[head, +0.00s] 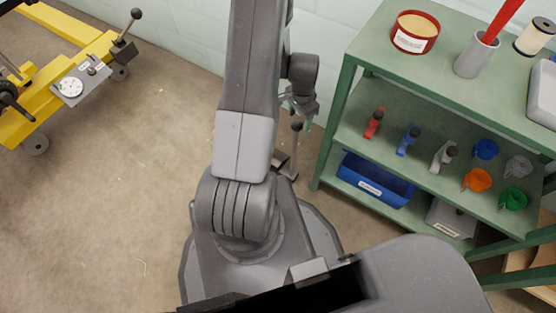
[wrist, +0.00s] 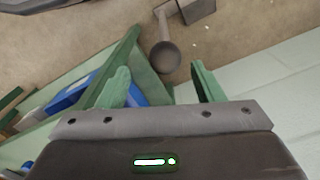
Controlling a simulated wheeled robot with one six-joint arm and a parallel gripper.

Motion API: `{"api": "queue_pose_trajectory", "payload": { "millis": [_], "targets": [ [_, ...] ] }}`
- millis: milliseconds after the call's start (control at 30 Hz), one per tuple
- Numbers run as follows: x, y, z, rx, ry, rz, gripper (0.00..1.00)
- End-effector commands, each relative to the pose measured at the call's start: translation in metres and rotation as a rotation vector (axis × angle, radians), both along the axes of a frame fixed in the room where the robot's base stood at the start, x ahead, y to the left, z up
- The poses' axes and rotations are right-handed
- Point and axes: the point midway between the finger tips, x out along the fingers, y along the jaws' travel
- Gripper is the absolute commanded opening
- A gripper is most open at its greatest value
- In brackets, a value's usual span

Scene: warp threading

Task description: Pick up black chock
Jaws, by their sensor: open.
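The black chock (head: 282,160) stands on the floor beside the green shelf unit, with a stem and a round knob (head: 297,126) on top. My arm hides part of it in the head view. In the wrist view its knob (wrist: 165,58) shows just beyond and between my fingertips, with the stem running up to the block (wrist: 197,10). My gripper (wrist: 163,82) is open, its two green fingers apart and nothing between them that I can see held. In the head view my gripper (head: 296,110) is close above the knob.
The green shelf unit (head: 350,125) stands close on the right, with a blue bin (head: 375,188) low inside. A pale block wall (head: 185,35) is behind. A yellow frame (head: 60,95) with another dark knobbed piece (head: 124,50) is at left. The floor between is clear.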

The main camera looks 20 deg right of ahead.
Motion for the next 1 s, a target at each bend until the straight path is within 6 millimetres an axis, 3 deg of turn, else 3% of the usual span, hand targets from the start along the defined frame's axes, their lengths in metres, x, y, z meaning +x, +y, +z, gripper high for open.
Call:
{"api": "queue_pose_trajectory", "payload": {
  "millis": [100, 367, 633, 900, 933, 1000],
  "targets": [
    [0.000, 0.000, -0.019, 0.001, 0.001, 0.000, 0.61],
    [0.001, 0.001, -0.033, 0.000, 0.000, 0.001, 0.61],
    [0.005, 0.006, -0.072, 0.000, 0.002, 0.000, 0.61],
    [0.006, 0.006, -0.077, -0.001, -0.001, 0.000, 0.61],
    [0.006, 0.006, -0.077, -0.001, -0.001, 0.000, 0.59],
    [0.006, 0.006, -0.077, -0.001, -0.001, 0.000, 0.45]
  ]
}}
